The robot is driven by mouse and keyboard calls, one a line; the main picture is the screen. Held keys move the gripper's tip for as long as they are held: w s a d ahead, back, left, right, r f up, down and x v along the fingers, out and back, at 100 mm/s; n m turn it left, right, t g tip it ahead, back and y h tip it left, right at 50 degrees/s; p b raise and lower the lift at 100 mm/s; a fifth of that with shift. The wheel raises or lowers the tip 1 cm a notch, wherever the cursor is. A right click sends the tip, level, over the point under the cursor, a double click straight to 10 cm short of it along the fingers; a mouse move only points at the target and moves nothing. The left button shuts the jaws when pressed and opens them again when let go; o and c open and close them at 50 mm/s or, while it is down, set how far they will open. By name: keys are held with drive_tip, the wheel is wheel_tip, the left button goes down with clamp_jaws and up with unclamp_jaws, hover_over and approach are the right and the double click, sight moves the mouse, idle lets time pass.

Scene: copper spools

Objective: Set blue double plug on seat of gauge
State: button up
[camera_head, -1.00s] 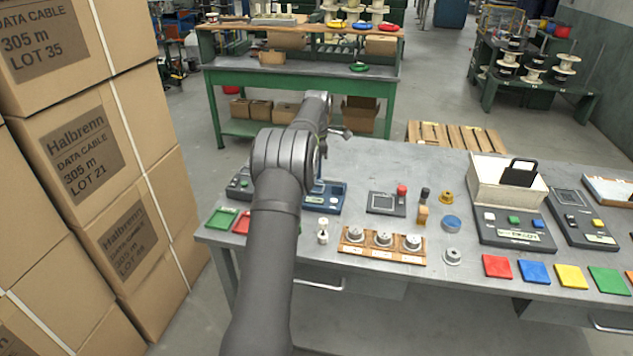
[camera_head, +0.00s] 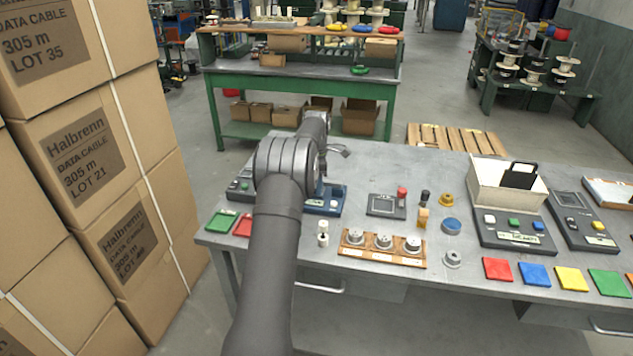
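My gripper (camera_head: 343,151) is at the end of my arm, over the back left of the grey worktable. It is small and partly hidden by the wrist, so its opening and anything in it cannot be made out. A blue device (camera_head: 326,201), possibly the gauge, lies just below it in the picture, partly covered by my arm; I cannot see its seat. I cannot pick out a blue double plug for sure. A round blue piece (camera_head: 451,226) lies farther right on the table.
A wooden block with several metal knobs (camera_head: 382,246) lies near the front edge, with a pale spool-like piece (camera_head: 323,233) to its left. Yellow (camera_head: 446,200) and grey (camera_head: 452,259) pieces stand to the right. Stacked cartons (camera_head: 90,160) rise at left.

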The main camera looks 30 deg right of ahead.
drive_tip(key=shift+r, duration=0.1)
wheel_tip(320, 180, up, 12)
drive_tip(key=shift+r, duration=0.2)
idle(0.4)
wheel_tip(320, 180, down, 12)
drive_tip(key=shift+f, duration=0.15)
drive_tip(key=shift+r, duration=1.45)
